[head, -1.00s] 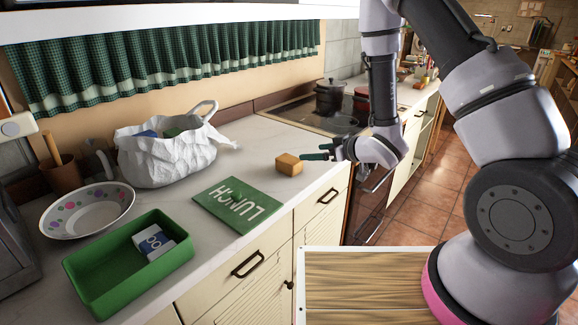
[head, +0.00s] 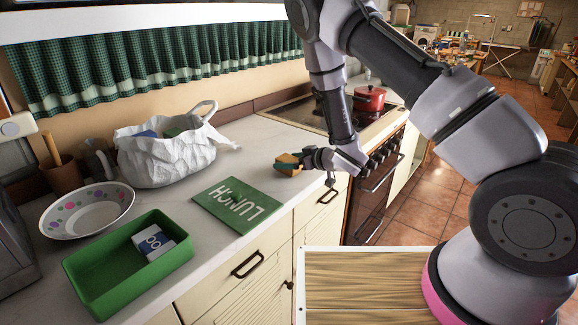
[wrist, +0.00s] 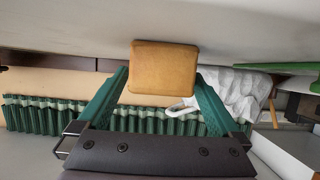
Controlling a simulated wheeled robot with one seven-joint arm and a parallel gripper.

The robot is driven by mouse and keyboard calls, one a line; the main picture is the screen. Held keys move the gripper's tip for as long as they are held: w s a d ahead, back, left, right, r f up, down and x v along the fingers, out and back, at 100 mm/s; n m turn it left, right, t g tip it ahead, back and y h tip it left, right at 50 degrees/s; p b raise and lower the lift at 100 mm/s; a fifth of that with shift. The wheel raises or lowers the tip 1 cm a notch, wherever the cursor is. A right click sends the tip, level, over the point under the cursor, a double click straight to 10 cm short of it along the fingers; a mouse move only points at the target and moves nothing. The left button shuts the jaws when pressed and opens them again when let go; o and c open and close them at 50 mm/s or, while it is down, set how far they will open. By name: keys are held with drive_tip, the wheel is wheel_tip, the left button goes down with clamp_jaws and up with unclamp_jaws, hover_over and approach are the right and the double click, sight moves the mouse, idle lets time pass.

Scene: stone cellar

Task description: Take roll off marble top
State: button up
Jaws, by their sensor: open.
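The roll (head: 287,164) is a small tan-brown block with rounded edges on the pale marble top (head: 262,140), near its front edge. In the wrist view the roll (wrist: 164,68) shows between and just beyond the tips of two green fingers. My gripper (head: 292,168) is at the roll from the right side, low over the counter, with its fingers apart. In the wrist view my gripper (wrist: 163,82) has a finger on each side of the roll. I cannot tell whether either finger touches it. In the head view the fingers partly hide the roll.
A green LUNCH mat (head: 238,205) lies left of the roll. A green tray (head: 128,262) holding a blue-and-white box (head: 154,243), a dotted bowl (head: 87,210) and a white bag (head: 172,158) stand further left. The stove with a red pot (head: 369,99) is behind right.

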drive_tip(key=shift+w+a, duration=0.1)
drive_tip(key=shift+a, duration=0.05)
drive_tip(key=c, duration=1.3)
